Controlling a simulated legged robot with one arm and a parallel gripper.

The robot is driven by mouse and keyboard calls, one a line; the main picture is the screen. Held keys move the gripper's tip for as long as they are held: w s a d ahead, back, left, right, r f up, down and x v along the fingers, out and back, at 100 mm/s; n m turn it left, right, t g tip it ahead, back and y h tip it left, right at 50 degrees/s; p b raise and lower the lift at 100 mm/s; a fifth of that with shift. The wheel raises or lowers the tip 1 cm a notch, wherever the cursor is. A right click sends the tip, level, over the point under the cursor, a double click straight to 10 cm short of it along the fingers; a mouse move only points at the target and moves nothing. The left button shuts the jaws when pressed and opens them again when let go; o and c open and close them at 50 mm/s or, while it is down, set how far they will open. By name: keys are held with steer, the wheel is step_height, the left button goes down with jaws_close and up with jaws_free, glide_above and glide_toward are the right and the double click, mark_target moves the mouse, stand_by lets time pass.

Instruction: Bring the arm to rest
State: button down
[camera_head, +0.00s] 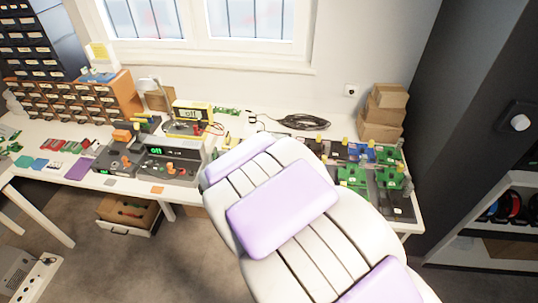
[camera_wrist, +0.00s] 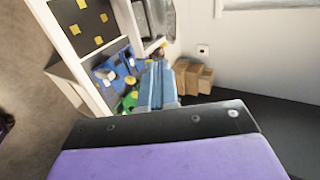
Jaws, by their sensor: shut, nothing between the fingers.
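My arm (camera_head: 283,205), white with purple pads, fills the lower right middle of the head view and covers part of the workbench. My gripper is not visible there. In the wrist view my gripper (camera_wrist: 157,72) shows as two blue-grey fingers close together beyond a dark and purple body. It is shut with nothing held. Its fingers stand out in front of blue and green items and some cartons; I cannot tell the distance between them.
The white workbench (camera_head: 222,132) holds instruments, green boards (camera_head: 352,176) and a coiled black cable (camera_head: 304,122). Stacked cartons (camera_head: 381,112) stand at its right end and also show in the wrist view (camera_wrist: 194,78). A dark cabinet and shelf are at right. Open floor lies in front.

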steer(key=s+d+r+n+g, duration=0.2)
steer(key=s+n, duration=0.4)
steer(key=s, duration=0.6)
steer(key=s+d+r+n+g+y, duration=0.1)
steer(key=s+d+n+g, duration=0.4)
steer(key=s, duration=0.8)
steer(key=s+d+r+n+g+y, duration=0.1)
steer(key=s+d+r+n+g, duration=0.2)
steer(key=s+n+g, duration=0.3)
steer(key=s+d+n, duration=0.1)
steer(key=s+n, duration=0.2)
steer(key=s, duration=0.4)
